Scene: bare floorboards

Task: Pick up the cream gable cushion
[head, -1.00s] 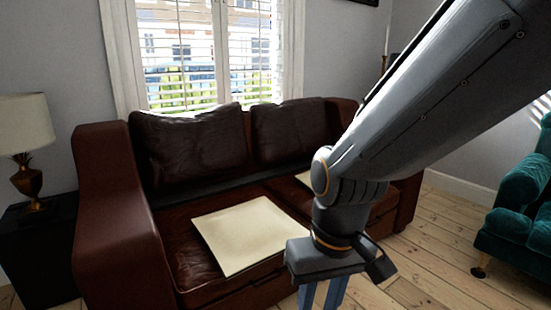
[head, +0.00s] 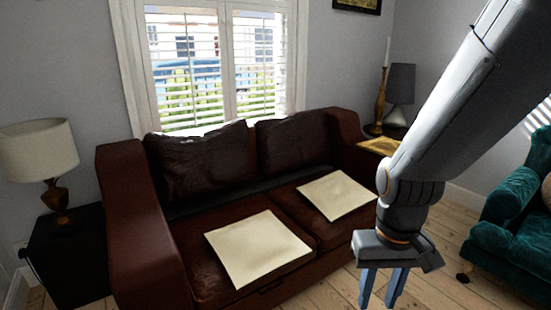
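Two flat, square cream cushions lie on the seat of a dark brown leather sofa (head: 135,225). The nearer cream cushion (head: 258,248) is on the left seat. The other cream cushion (head: 337,195) is on the right seat. I cannot tell which one is the gable cushion. My gripper (head: 382,300) points down in front of the sofa's right half, to the right of both cushions in the picture. Its two blue fingers are apart, with nothing seen between them. The fingertips are near the bottom edge of the view.
A black side table (head: 72,262) with a lamp (head: 40,150) stands left of the sofa. A teal armchair (head: 510,215) is at the right. A candlestick (head: 381,100) and a dark-shaded lamp (head: 400,85) stand behind the sofa's right arm. Floorboards (head: 440,280) are bare between sofa and armchair.

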